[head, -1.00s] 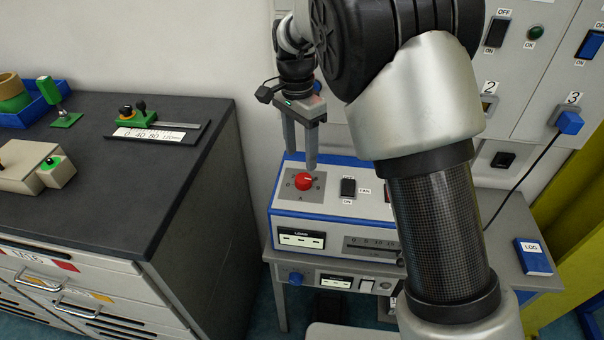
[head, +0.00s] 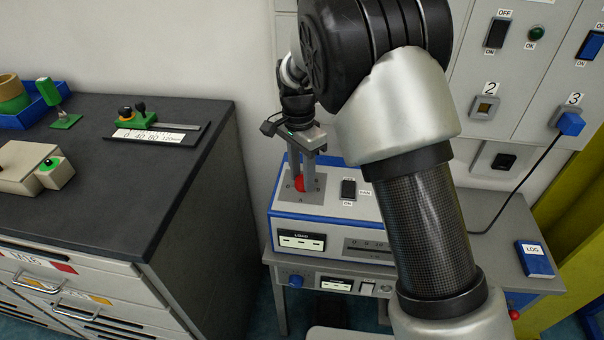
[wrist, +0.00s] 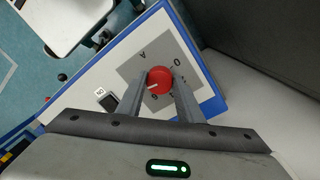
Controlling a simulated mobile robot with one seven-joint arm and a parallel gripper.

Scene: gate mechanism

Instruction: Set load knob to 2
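The red load knob (head: 299,184) sits on a grey square plate on top of the blue-edged white control box (head: 350,208). In the wrist view the knob (wrist: 159,79) is round, and its white mark points to the lower left. The plate (wrist: 135,66) shows an "A" and a "0"; the fingers and knob partly hide the other marks, and I cannot read a 2. My gripper (head: 301,180) points down over the plate. Its fingers (wrist: 159,88) stand on both sides of the knob, spread apart and very close to it; firm contact does not show.
A black rocker switch (head: 348,189) is right of the knob on the box. A blue LOG book (head: 534,259) lies on the table at right. A dark-topped cabinet (head: 100,185) stands at left. A wall panel with switches and a plugged cable (head: 570,124) rises behind.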

